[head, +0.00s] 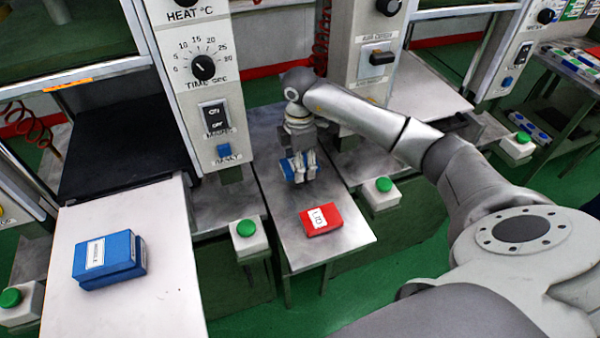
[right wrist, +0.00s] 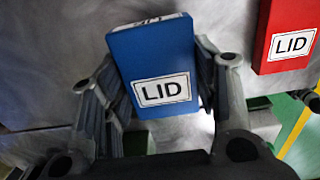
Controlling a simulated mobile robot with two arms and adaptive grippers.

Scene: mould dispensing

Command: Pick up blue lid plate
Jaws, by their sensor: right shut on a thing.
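The blue lid plate (right wrist: 150,55) has a white "LID" label and sits between the two fingers of my right gripper (right wrist: 160,70) in the right wrist view. The fingers close on it from both sides. In the head view my right gripper (head: 303,170) points down over the middle metal table, and a small blue part of the lid plate (head: 288,170) shows beside its fingers. I cannot tell whether the plate still touches the table. My left gripper is in neither view.
A red lid plate (head: 321,219) lies on the middle table (head: 312,252), in front of my right gripper. A blue labelled block (head: 110,259) lies on the left table (head: 150,305). Machine columns with knobs flank the middle table, and green-button boxes (head: 247,238) stand beside it.

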